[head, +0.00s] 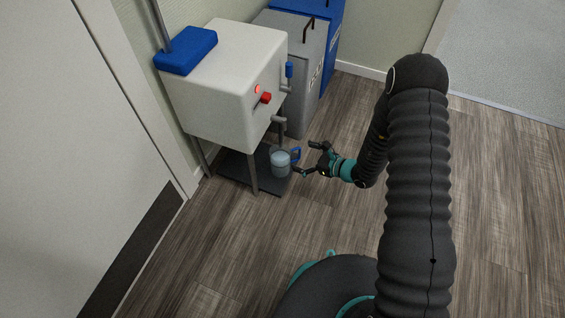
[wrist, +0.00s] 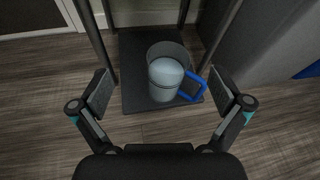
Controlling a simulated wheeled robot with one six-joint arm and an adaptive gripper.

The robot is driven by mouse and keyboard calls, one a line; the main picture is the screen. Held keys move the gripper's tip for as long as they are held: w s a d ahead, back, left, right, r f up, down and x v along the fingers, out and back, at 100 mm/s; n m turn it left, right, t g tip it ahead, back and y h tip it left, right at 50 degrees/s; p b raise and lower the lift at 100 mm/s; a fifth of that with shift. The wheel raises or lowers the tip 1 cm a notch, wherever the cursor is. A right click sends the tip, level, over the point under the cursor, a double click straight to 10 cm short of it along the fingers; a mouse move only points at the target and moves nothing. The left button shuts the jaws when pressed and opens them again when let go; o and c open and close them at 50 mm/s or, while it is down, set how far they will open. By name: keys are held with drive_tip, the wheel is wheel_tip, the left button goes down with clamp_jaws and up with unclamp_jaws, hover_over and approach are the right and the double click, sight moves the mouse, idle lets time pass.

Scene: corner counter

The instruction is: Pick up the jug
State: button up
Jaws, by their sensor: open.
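The jug (head: 281,164) is a pale blue-grey vessel with a blue handle on its right. It stands upright on the dark base plate (head: 234,172) under the white machine. In the wrist view the jug (wrist: 168,76) shows ahead between the fingers, with its handle (wrist: 193,87) towards the right finger. My gripper (head: 308,158) is open and empty, just right of the jug in the head view. In the wrist view my gripper (wrist: 170,97) has its fingers spread wide either side of the jug. I cannot tell whether the right finger touches the handle.
The white machine (head: 225,85) on thin legs stands over the jug, with red buttons and a spout on its side. Grey (head: 300,75) and blue (head: 328,25) bins stand behind it. A white door (head: 75,140) is at left. The wooden floor in front is clear.

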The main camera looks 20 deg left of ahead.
sight(281, 162)
wheel_tip(281, 162, down, 10)
drive_tip(key=d+f+m+t+h, duration=0.1)
drive_tip(key=m+t+h, duration=0.1)
drive_tip(key=m, duration=0.1)
drive_tip(key=shift+y, duration=0.3)
drive_tip(key=b+x, duration=0.1)
drive_tip(key=x, duration=1.1)
drive_tip(key=shift+a+f, duration=0.2)
drive_tip(key=shift+a, duration=0.2)
drive_tip(key=c, duration=1.4)
drive_tip(key=shift+c, duration=1.2)
drive_tip(key=shift+r, duration=0.25)
